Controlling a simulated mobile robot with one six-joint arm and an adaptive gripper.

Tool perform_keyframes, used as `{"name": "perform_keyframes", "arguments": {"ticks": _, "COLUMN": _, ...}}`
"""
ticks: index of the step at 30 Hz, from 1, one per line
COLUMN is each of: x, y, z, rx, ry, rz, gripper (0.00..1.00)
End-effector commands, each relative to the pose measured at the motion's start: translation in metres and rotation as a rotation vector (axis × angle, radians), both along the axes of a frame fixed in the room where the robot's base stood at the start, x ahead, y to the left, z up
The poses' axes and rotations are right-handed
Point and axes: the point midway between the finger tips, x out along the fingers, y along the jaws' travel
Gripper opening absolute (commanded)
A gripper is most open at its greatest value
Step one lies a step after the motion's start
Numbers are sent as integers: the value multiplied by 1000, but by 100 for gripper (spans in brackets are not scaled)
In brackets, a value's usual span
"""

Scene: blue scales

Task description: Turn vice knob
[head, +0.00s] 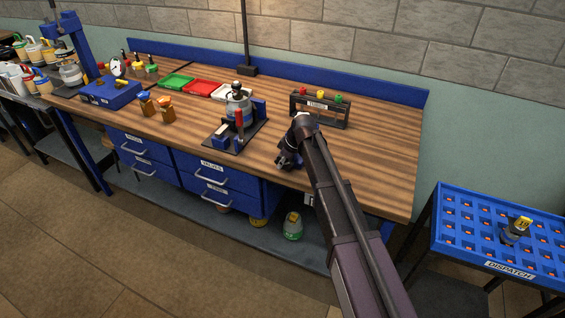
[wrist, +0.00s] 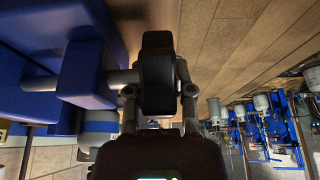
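The vice (head: 260,107) has blue blocks and stands on a black base plate on the wooden bench, with a red-handled part and a grey round-bodied piece beside it. My gripper (head: 285,160) is right of this fixture in the head view, near the bench's front edge. In the wrist view, large blue blocks (wrist: 90,75) with grey cylindrical bars fill the left side, close by.
A black rack (head: 320,115) with coloured pieces stands behind my arm. Green and red trays (head: 203,87) and orange-brown bottles (head: 165,110) are left of the fixture. Blue drawers (head: 225,190) hang under the bench. A blue dispatch tray (head: 470,225) stands at right. The bench's right end is clear.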

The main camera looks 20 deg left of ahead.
Motion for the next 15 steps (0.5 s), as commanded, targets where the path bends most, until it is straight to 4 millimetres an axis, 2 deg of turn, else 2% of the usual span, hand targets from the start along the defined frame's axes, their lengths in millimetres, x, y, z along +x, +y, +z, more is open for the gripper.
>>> {"name": "perform_keyframes", "arguments": {"ticks": 15, "x": 0, "y": -1, "z": 0, "rx": 89, "ry": -7, "rz": 0, "gripper": 0}}
